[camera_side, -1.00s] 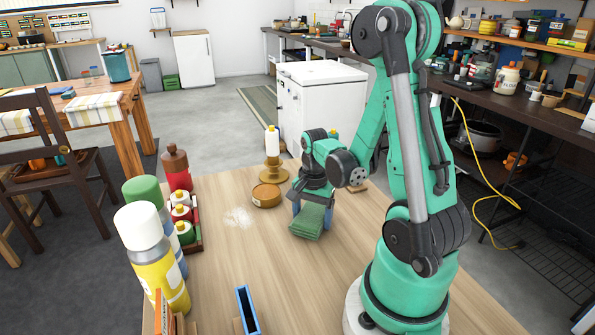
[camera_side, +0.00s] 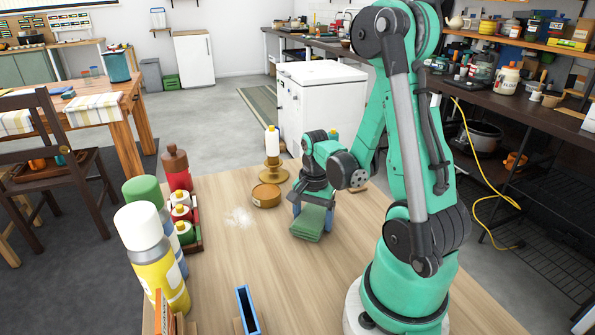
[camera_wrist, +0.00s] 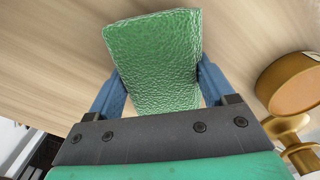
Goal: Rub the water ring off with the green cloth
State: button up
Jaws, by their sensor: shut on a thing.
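The green cloth (camera_side: 309,221) is a folded pad held in my gripper (camera_side: 313,208), low over the wooden table. In the wrist view the cloth (camera_wrist: 155,60) sits between the two blue fingers of my gripper (camera_wrist: 158,88), which are shut on it. I cannot tell whether the cloth touches the tabletop. The water ring shows as a whitish smudge (camera_side: 238,217) on the table, left of the cloth and apart from it. It is not in the wrist view.
A round wooden tin (camera_side: 266,196) and a candle holder (camera_side: 273,174) with a candle stand behind the smudge. A red rack of bottles (camera_side: 190,240) and spray cans (camera_side: 160,270) line the left edge. A blue-edged box (camera_side: 248,309) is at the front. The table between cloth and smudge is clear.

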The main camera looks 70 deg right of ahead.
aim_at(307, 206)
jog(key=shift+w+d+r, duration=0.1)
jog(key=shift+w+d, duration=1.9)
jog(key=shift+w, duration=0.05)
jog(key=shift+r, duration=3.4)
jog(key=o, duration=0.9)
jog(key=shift+c, duration=0.2)
jog(key=c, duration=0.7)
jog(key=shift+s+f, duration=0.1)
jog(key=shift+f, duration=2.8)
jog(key=shift+c, duration=0.2)
